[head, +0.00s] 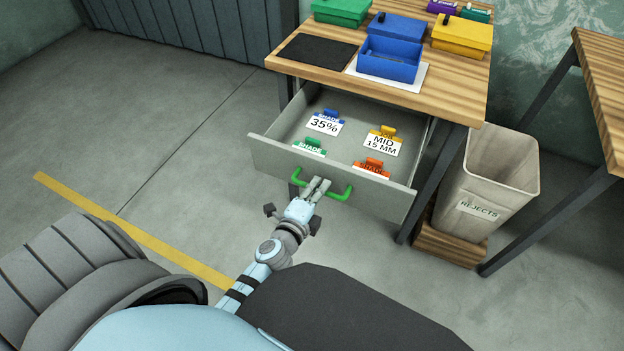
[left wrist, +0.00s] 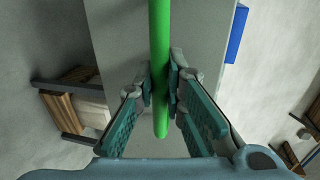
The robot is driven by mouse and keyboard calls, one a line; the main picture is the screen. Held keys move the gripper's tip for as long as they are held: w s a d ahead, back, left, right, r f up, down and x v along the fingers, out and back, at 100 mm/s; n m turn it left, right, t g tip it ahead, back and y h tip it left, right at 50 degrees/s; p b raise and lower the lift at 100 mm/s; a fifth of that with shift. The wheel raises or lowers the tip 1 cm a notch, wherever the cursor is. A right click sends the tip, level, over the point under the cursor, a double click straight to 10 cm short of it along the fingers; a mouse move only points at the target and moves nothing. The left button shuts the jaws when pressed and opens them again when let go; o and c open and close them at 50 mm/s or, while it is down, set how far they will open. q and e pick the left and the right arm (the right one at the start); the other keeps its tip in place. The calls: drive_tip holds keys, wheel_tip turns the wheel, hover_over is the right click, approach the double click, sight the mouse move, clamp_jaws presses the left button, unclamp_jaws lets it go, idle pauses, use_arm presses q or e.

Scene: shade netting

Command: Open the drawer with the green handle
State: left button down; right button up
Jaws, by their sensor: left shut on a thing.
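The grey drawer (head: 268,158) under the wooden table is pulled out, and its inside shows. A green handle (head: 338,193) runs across its front face. My left gripper (head: 318,187) is shut on the green handle near its middle. In the left wrist view the green handle (left wrist: 159,60) passes between the two fingers of my left gripper (left wrist: 160,85). Inside the drawer lie tags with blue (head: 327,121), yellow (head: 384,139), green (head: 310,146) and orange (head: 371,167) clips. My right gripper is not in view.
The wooden table (head: 452,98) holds a blue open box (head: 389,62), a black mat (head: 317,51) and several lidded boxes. A rejects bin (head: 487,180) stands right of the drawer on a wooden base. Another table (head: 603,95) is at the right edge. Floor left of the drawer is clear.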

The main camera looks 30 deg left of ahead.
use_arm(q)
drive_tip(key=shift+s, duration=0.1)
drive_tip(key=c, duration=1.7)
unclamp_jaws()
drive_tip(key=shift+o, duration=0.2)
drive_tip(key=shift+s, duration=0.15)
drive_tip(key=v, duration=1.1)
drive_tip(key=shift+s, duration=0.35)
drive_tip(key=shift+r, duration=0.15)
